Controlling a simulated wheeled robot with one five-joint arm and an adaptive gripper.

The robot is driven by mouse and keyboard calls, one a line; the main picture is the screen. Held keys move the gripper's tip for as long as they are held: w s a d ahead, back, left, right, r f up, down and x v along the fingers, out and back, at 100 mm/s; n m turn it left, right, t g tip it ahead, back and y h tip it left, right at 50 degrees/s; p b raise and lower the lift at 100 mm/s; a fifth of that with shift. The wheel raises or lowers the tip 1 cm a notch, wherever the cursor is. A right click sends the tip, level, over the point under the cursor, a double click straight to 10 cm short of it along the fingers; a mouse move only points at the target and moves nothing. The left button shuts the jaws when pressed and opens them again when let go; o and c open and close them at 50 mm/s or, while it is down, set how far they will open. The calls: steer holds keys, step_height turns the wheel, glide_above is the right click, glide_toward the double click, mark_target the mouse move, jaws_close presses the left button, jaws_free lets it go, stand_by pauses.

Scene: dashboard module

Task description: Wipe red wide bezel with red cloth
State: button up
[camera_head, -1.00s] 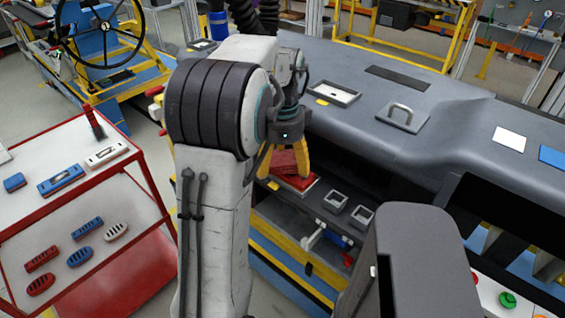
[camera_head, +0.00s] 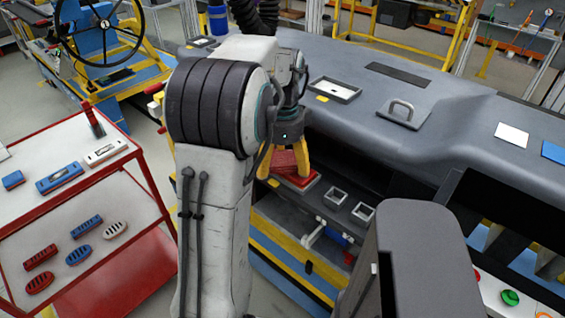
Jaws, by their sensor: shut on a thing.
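My gripper (camera_head: 285,165) has yellow fingers and is shut on a red cloth (camera_head: 284,160). It holds the cloth at the dashboard's front, below the main grey top. A flat red piece, seemingly the red wide bezel (camera_head: 299,184), lies directly under the cloth. The cloth appears to touch it, but I cannot tell for sure. My arm and the cloth hide the bezel's left and back parts.
Two small square frames (camera_head: 335,196) sit right of the bezel. The grey dashboard (camera_head: 455,130) carries a handled lid (camera_head: 403,112) and a rectangular frame (camera_head: 335,90). A red-framed cart (camera_head: 110,168) with blue, white and red parts stands at the left.

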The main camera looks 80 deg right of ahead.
mark_target(291, 155)
steer(key=shift+f+b, duration=0.35)
steer(key=shift+f, duration=0.15)
steer(key=shift+r, duration=0.15)
steer(key=shift+s+d+p, duration=0.15)
steer(key=shift+d+p, duration=0.15)
steer(key=shift+p, duration=0.15)
steer(key=shift+s+d+r+p, duration=0.15)
steer(key=shift+s+d+p, duration=0.4)
steer(key=shift+d+p, duration=0.3)
steer(key=shift+s+d+r, duration=0.1)
steer(key=shift+d, duration=0.05)
steer(key=shift+d+r+p, duration=0.1)
steer(key=shift+r+p, duration=0.05)
steer(key=shift+p, duration=0.4)
steer(key=shift+b, duration=0.3)
steer(key=shift+w+a+b, duration=0.2)
steer(key=shift+a+b, duration=0.15)
steer(key=shift+a, duration=0.05)
steer(key=shift+w+a+b, duration=0.15)
steer(key=shift+w+a, duration=0.15)
steer(key=shift+a, duration=0.2)
steer(key=shift+w+a+b, duration=0.15)
steer(key=shift+w+a, duration=0.15)
steer(key=shift+a, duration=0.2)
